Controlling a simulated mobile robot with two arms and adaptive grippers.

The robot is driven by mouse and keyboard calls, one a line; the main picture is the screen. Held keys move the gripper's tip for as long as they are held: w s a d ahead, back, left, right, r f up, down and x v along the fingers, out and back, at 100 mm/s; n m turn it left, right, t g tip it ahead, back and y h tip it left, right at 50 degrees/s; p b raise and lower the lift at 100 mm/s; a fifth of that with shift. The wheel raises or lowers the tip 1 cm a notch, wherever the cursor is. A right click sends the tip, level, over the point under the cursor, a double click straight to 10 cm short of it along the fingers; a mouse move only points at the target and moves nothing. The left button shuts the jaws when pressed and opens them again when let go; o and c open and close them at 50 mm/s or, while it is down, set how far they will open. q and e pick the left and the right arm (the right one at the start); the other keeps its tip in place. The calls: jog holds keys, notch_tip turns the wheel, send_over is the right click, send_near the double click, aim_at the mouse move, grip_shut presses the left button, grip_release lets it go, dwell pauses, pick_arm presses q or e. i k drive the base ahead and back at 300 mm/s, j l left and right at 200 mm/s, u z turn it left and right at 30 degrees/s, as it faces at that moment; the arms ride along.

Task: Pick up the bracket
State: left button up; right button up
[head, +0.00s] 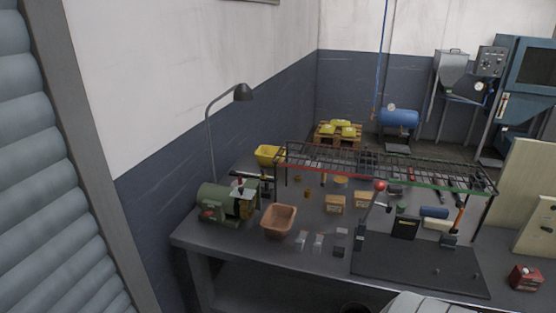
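I cannot pick out the bracket with certainty. Several small parts lie on the grey workbench (215,240), too small to tell apart. Among them are small pale pieces (318,242) and a dark block (339,251). An orange-brown pan (279,220) stands at the bench's left part, right of a green machine (222,203). Its inside is too small to read, and I see nothing clearly in it. Neither gripper shows in the head view.
A wire rack (385,165) spans the bench's back. A dark mat (410,265) with a red-knobbed lever (380,186) lies at the right. A yellow bin (268,155) and lamp (243,92) are behind the pan. A red box (525,278) sits far right. The bench's front left is clear.

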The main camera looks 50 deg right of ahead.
aim_at(299, 243)
jog(key=z, duration=1.75)
jog(key=i+j, duration=0.1)
jog(key=j, duration=0.6)
jog(key=i+j+z, duration=0.1)
jog(key=j+z, duration=0.95)
jog(key=z, duration=0.55)
